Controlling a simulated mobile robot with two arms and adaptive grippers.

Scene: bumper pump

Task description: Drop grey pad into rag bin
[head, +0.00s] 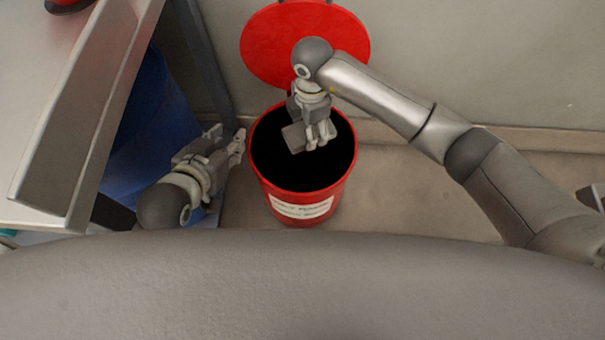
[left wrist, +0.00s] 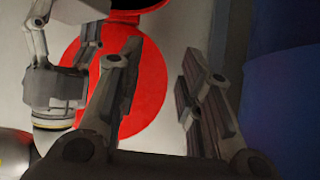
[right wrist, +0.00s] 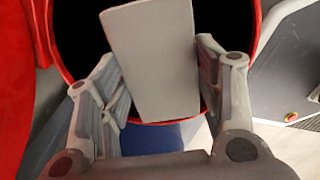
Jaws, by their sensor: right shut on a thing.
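The grey pad (head: 295,137) is held by my right gripper (head: 318,140) over the open mouth of the red rag bin (head: 301,183). In the right wrist view the pad (right wrist: 153,60) is a pale grey block between the two fingers (right wrist: 160,85), with the bin's dark inside behind it and its red rim (right wrist: 258,20) around. My left gripper (head: 228,140) is open and empty, just left of the bin. It also shows open in the left wrist view (left wrist: 160,85).
The bin's red lid (head: 280,45) stands open against the wall. A blue drum (head: 155,125) sits under the table (head: 50,110) at the left, close to my left gripper. The floor (head: 400,190) right of the bin is clear.

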